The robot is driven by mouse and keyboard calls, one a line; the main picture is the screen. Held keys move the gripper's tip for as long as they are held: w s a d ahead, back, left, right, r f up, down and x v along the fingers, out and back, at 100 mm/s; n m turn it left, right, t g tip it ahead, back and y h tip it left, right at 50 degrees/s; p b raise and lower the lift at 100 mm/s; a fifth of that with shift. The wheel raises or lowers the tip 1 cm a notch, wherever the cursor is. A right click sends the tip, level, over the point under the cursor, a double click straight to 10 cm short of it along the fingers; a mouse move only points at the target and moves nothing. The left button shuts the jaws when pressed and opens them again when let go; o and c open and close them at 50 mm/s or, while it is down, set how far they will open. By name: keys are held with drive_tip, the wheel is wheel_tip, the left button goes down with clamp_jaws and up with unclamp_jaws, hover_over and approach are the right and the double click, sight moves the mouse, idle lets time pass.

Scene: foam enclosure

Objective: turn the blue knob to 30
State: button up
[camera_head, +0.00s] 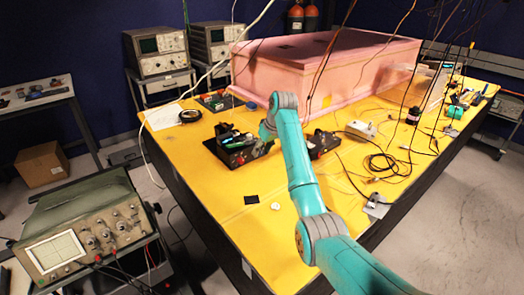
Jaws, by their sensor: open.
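I cannot clearly make out a blue knob or any scale marks. A small blue round piece (252,105) lies by the near left corner of the pink foam enclosure (262,78); I cannot tell whether it is a knob. My teal arm reaches in from the lower right over the yellow table (215,195). My gripper (240,143) is dark and small at the arm's far end, low over a black device, and it blends with that device. It is open, with nothing visibly held. Its fingertips are hard to see.
A second black device (322,145) stands right of my wrist. A white box (361,130) and loose black cables (385,163) lie on the right half. An oscilloscope (85,240) stands at the lower left. The table's near left part is mostly clear.

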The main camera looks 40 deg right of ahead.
drive_tip(key=shift+w+f, duration=0.15)
drive_tip(key=shift+f, duration=0.15)
clamp_jaws()
drive_tip(key=shift+y, duration=0.8)
unclamp_jaws()
drive_tip(key=shift+d, duration=0.1)
